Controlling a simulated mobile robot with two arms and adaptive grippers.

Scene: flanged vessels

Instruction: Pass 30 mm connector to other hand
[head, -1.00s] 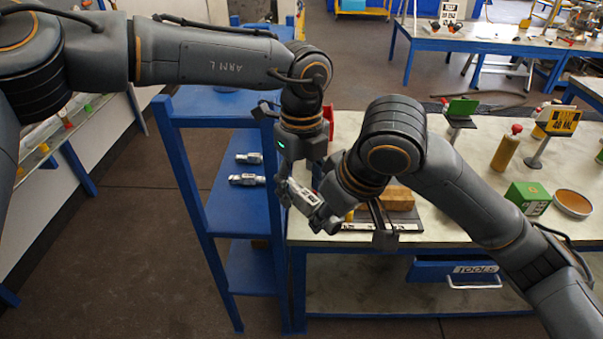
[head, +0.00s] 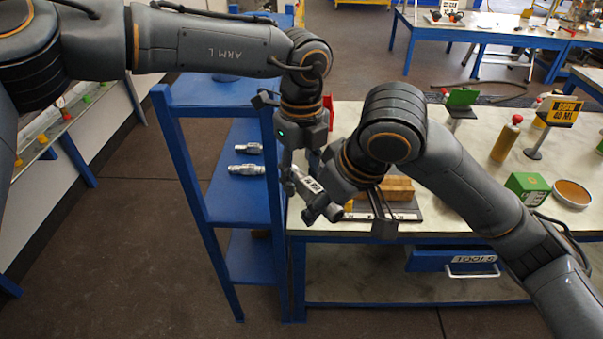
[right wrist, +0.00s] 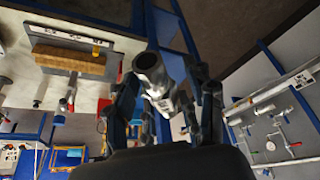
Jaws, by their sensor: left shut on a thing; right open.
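The 30 mm connector (head: 319,193), a silvery metal cylinder with a pale printed label, is held tilted in the air in front of the table. My left gripper (head: 289,180) points down and is shut on its upper left end. My right gripper (right wrist: 166,92) is open, with its fingers on either side of the connector in the right wrist view. There the connector's round hollow end (right wrist: 149,66) points toward the camera. I cannot tell whether the right fingers touch it. In the head view my right wrist hides much of the right gripper.
Two similar metal fittings lie on the blue shelf unit (head: 228,188) at the left. The table (head: 450,215) behind holds a wooden block (head: 398,187) on a dark tray, a green box (head: 527,187), a round dish (head: 572,193) and a yellow sign (head: 564,110).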

